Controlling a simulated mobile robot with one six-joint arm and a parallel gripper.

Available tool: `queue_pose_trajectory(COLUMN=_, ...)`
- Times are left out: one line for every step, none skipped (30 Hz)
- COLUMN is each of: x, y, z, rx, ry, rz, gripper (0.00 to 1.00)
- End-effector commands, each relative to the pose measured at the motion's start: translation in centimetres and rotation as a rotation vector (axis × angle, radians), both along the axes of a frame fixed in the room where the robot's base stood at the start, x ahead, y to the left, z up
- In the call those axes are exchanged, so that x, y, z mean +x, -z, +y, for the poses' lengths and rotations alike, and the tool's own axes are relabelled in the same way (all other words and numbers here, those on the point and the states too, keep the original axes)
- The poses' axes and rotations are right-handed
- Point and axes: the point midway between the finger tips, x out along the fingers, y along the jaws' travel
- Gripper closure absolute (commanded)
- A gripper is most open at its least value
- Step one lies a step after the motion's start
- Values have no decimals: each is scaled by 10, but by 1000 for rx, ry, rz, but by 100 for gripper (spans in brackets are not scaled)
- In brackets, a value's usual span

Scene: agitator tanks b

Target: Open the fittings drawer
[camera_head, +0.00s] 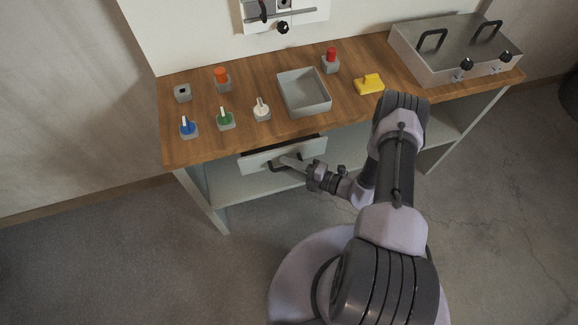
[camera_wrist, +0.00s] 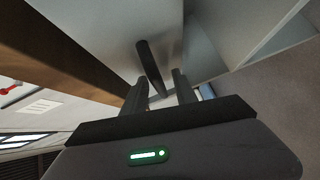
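The fittings drawer is under the front edge of the bench; its pale grey front (camera_head: 312,149) shows in the head view, with a dark strip along its top. My gripper (camera_wrist: 161,90) is open, one finger on each side of the handle, with gaps seen; contact is not clear.
The wooden benchtop (camera_head: 205,150) is above the drawer, carrying several small coloured fittings, a grey tray (camera_head: 304,107) and a steel box with black handles (camera_head: 450,50). A lower shelf (camera_head: 250,187) lies below the drawer. The floor in front is clear on the left.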

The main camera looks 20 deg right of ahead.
Motion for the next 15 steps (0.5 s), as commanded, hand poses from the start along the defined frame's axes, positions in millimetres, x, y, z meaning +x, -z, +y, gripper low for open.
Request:
queue_pose_trajectory(x=0, y=0, z=0, rx=0, ry=0, rz=0, gripper=66)
queue_pose_trajectory(x=0, y=0, z=0, rx=0, ry=0, rz=0, gripper=66)
queue_pose_trajectory(x=0, y=0, z=0, rx=0, ry=0, rz=0, gripper=66)
queue_pose_trajectory(x=0, y=0, z=0, rx=0, ry=0, rz=0, gripper=66)
queue_pose_trajectory(x=0, y=0, z=0, rx=0, ry=0, rz=0, gripper=66)
queue_pose_trajectory(x=0, y=0, z=0, rx=0, ry=0, rz=0, gripper=74)
queue_pose_trajectory(x=0, y=0, z=0, rx=0, ry=0, rz=0, gripper=79)
queue_pose_trajectory(x=0, y=0, z=0, rx=0, ry=0, rz=0, gripper=85)
queue_pose_trajectory(x=0, y=0, z=0, rx=0, ry=0, rz=0, gripper=93)
queue_pose_trajectory(x=0, y=0, z=0, rx=0, ry=0, rz=0, gripper=99)
queue_pose_trajectory(x=0, y=0, z=0, rx=0, ry=0, rz=0, gripper=100)
queue_pose_trajectory(x=0, y=0, z=0, rx=0, ry=0, rz=0, gripper=100)
queue_pose_trajectory(x=0, y=0, z=0, rx=0, ry=0, rz=0, gripper=100)
queue_pose_trajectory(x=0, y=0, z=0, rx=0, ry=-1, rz=0, gripper=100)
queue_pose_trajectory(x=0, y=0, z=0, rx=0, ry=-1, rz=0, gripper=100)
